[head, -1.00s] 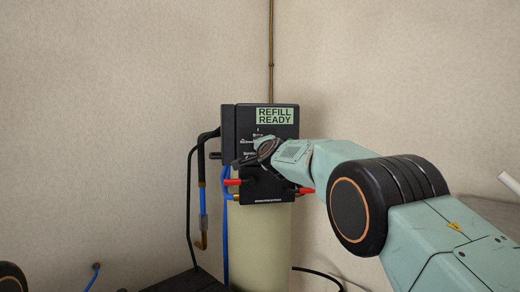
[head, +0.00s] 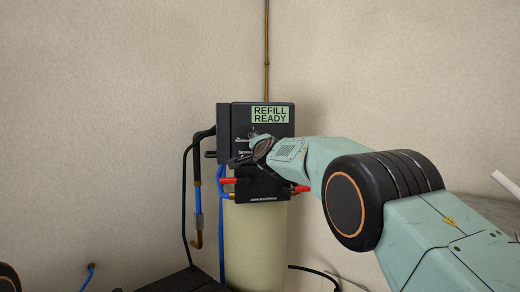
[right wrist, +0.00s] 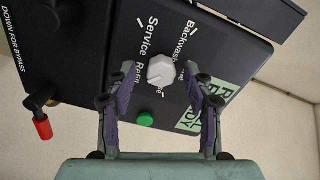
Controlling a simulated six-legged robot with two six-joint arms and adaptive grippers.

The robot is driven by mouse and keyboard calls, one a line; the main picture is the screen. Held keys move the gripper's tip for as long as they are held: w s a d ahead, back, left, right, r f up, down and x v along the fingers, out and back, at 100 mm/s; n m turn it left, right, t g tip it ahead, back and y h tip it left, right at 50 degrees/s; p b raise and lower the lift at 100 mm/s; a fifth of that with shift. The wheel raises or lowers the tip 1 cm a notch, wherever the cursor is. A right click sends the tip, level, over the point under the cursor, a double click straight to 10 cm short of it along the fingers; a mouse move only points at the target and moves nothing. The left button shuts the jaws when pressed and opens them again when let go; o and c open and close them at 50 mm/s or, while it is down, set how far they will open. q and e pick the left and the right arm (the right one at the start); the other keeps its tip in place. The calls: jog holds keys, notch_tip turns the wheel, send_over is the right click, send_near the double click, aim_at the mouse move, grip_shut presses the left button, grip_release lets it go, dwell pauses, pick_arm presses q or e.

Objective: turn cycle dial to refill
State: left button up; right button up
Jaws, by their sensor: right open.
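The black control head (head: 224,135) carries a green panel reading "REFILL READY" (head: 270,115). The cycle dial (right wrist: 161,72) is a pale grey faceted knob in the right wrist view, with "Service" and "Backwash" printed around it and other labels partly covered. My right gripper (right wrist: 159,82) is open, its two fingers on either side of the dial with visible gaps. Whether the fingertips reach the dial's depth is unclear. In the head view the gripper (head: 250,155) is in front of the panel and hides the dial. My left gripper is not in view.
A green button (right wrist: 145,119) is beside the dial. A red-handled valve (right wrist: 42,125) sticks out at one side; red handles (head: 229,181) also show below the gripper. A pale tank (head: 255,240) stands beneath. Black and blue hoses (head: 222,230) hang at left.

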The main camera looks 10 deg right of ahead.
jog(key=s, duration=1.2)
jog(key=shift+r, duration=0.15)
jog(key=shift+a, duration=0.1)
dwell(0.4)
